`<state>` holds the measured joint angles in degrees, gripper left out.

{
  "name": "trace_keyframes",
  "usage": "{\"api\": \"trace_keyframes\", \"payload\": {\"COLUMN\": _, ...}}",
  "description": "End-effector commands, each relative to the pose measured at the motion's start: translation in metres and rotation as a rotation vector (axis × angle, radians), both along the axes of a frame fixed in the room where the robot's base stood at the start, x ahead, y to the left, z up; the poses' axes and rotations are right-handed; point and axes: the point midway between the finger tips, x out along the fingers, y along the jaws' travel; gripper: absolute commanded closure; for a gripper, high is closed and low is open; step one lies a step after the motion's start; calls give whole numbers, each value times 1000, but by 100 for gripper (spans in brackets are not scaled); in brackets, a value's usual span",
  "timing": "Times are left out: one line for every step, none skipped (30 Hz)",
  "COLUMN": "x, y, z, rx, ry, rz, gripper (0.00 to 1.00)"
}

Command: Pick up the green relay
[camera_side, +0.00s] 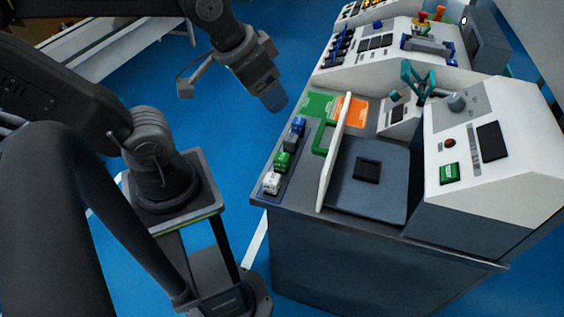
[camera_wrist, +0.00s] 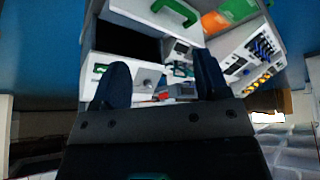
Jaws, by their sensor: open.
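The green relay (camera_side: 282,162) sits in a row of small relays along the left edge of the bench, between a white relay (camera_side: 271,183) and darker ones. My gripper (camera_side: 273,100) hangs above the floor, left of the bench and farther back than the relay, apart from it. In the wrist view, the two dark blue fingers of my gripper (camera_wrist: 160,75) are spread with nothing held between them. I cannot make out the relay row in the wrist view.
A white panel with a green handle (camera_side: 324,138) stands upright right of the relay row. Green (camera_side: 317,104) and orange (camera_side: 352,110) areas lie behind. White consoles (camera_side: 500,130) fill the right; one carries a green block (camera_side: 449,173).

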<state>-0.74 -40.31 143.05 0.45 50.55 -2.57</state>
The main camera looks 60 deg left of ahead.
Motion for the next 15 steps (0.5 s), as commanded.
{"api": "trace_keyframes", "payload": {"x": 7, "y": 4, "z": -8, "rx": -9, "ry": 30, "rz": 44, "gripper": 32}}
{"api": "trace_keyframes", "payload": {"x": 11, "y": 7, "z": -14, "rx": -17, "ry": 49, "rz": 77, "gripper": 32}}
{"api": "trace_keyframes", "payload": {"x": 18, "y": 11, "z": -23, "rx": -30, "ry": 75, "rz": 130, "gripper": 32}}
{"api": "trace_keyframes", "payload": {"x": 22, "y": 14, "z": -31, "rx": -40, "ry": 98, "rz": 174, "gripper": 32}}
{"api": "trace_keyframes", "payload": {"x": 27, "y": 18, "z": -39, "rx": -49, "ry": 120, "rz": 219, "gripper": 32}}
{"api": "trace_keyframes", "payload": {"x": 33, "y": 24, "z": -51, "rx": -61, "ry": 151, "rz": 282, "gripper": 32}}
{"api": "trace_keyframes", "payload": {"x": 37, "y": 27, "z": -60, "rx": -70, "ry": 171, "rz": 328, "gripper": 32}}
{"api": "trace_keyframes", "payload": {"x": 41, "y": 31, "z": -69, "rx": -78, "ry": 192, "rz": 374, "gripper": 32}}
{"api": "trace_keyframes", "payload": {"x": 45, "y": 36, "z": -80, "rx": -88, "ry": 216, "rz": 431, "gripper": 32}}
{"api": "trace_keyframes", "payload": {"x": 47, "y": 40, "z": -89, "rx": -94, "ry": 233, "rz": 472, "gripper": 32}}
{"api": "trace_keyframes", "payload": {"x": 49, "y": 43, "z": -97, "rx": -100, "ry": 250, "rz": 510, "gripper": 32}}
{"api": "trace_keyframes", "payload": {"x": 51, "y": 47, "z": -106, "rx": -109, "ry": 268, "rz": 559, "gripper": 32}}
{"api": "trace_keyframes", "payload": {"x": 52, "y": 50, "z": -113, "rx": -113, "ry": 280, "rz": 591, "gripper": 32}}
{"api": "trace_keyframes", "payload": {"x": 53, "y": 52, "z": -119, "rx": -117, "ry": 292, "rz": 619, "gripper": 32}}
{"api": "trace_keyframes", "payload": {"x": 54, "y": 55, "z": -126, "rx": -122, "ry": 303, "rz": 651, "gripper": 32}}
